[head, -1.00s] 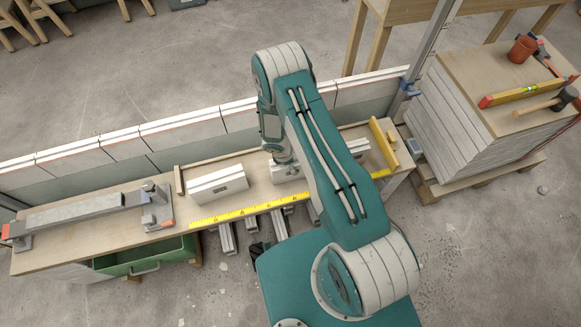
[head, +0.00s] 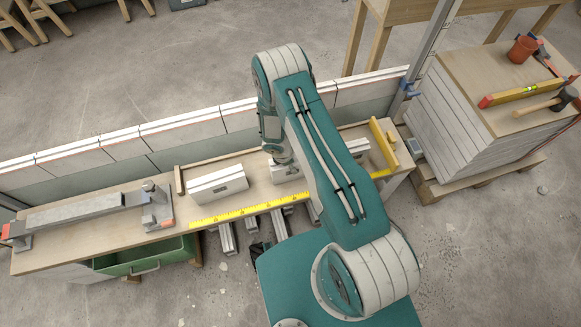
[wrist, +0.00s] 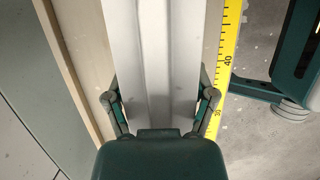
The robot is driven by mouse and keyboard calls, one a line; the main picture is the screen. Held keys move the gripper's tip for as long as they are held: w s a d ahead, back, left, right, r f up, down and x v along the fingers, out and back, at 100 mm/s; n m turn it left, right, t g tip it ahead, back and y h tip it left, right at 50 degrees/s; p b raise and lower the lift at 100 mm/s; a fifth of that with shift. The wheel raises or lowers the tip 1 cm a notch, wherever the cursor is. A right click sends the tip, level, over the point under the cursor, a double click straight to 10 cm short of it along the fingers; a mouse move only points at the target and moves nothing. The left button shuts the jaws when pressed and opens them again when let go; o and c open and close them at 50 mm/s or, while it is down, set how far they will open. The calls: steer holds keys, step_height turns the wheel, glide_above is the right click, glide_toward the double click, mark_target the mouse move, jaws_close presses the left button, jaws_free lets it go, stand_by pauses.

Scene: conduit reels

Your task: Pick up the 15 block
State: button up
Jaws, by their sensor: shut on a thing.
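A white-grey grooved block (wrist: 158,55) runs up the middle of the wrist view, lying between the two fingers of my gripper (wrist: 160,105). The fingers are shut on its two long sides. In the head view this block (head: 287,175) is on the workbench, partly covered by my arm. A similar block (head: 217,185) lies to its left with a gap. Another block (head: 347,152) lies to its right, partly behind my arm. I cannot read any number on the blocks, so I cannot tell which one is the 15.
A yellow measuring tape (head: 245,211) lies along the front of the workbench (head: 95,225). A wooden strip (head: 179,181) and a metal clamp fixture (head: 90,212) are at left. A yellow piece (head: 384,143) stands at right. A low panel wall (head: 180,134) runs behind.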

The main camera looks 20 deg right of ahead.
step_height(320, 180, up, 10)
steer(key=shift+r, duration=0.25)
stand_by(0.5)
